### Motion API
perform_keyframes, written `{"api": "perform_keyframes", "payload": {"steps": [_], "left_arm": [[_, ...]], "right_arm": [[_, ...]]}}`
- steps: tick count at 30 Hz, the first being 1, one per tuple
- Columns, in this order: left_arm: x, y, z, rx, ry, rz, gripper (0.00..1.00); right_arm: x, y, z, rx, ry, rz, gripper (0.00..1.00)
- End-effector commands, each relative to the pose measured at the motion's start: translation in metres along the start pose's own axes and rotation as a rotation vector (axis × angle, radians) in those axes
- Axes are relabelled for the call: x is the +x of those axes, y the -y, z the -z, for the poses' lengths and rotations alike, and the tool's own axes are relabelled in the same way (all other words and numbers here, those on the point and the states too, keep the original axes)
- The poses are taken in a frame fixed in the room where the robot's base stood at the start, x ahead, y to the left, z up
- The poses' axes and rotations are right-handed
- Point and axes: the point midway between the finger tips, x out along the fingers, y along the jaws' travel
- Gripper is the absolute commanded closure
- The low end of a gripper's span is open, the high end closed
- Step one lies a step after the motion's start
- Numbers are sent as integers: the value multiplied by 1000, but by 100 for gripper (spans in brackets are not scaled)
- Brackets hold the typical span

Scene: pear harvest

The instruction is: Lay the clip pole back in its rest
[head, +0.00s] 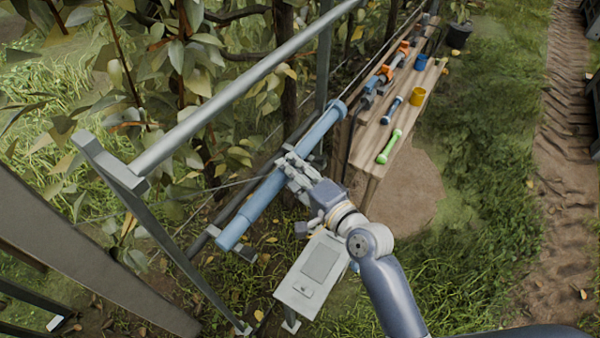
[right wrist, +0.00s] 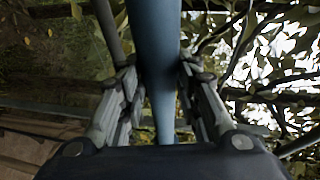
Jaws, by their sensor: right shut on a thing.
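The clip pole is a long pole with a thick blue sleeve (head: 262,197), slanting from lower left to upper right in the head view. My right gripper (head: 292,165) is shut around the middle of this sleeve. In the right wrist view the blue sleeve (right wrist: 158,70) runs between the two fingers (right wrist: 160,100). A grey bracket (head: 236,250) on a dark bar shows just beneath the sleeve's lower end and looks like part of the rest. I cannot tell whether the pole touches it. My left gripper is not in view.
A grey metal frame (head: 230,90) stands at the left before leafy branches. A grey box (head: 311,275) stands below my gripper. Grass at the right is open.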

Motion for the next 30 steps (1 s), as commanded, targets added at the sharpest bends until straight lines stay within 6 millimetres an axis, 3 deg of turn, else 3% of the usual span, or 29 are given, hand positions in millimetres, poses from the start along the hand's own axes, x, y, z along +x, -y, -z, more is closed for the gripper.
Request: {"api": "perform_keyframes", "payload": {"steps": [3,12,26,27,30], "left_arm": [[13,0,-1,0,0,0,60],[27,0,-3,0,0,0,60],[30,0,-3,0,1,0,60],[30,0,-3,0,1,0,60],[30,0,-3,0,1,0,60]], "right_arm": [[2,-16,-1,0,0,2,100],[6,-37,-2,1,0,4,100],[6,-41,-3,0,0,4,100],[6,-41,-3,0,0,4,65],[6,-41,-3,0,0,4,46]]}}
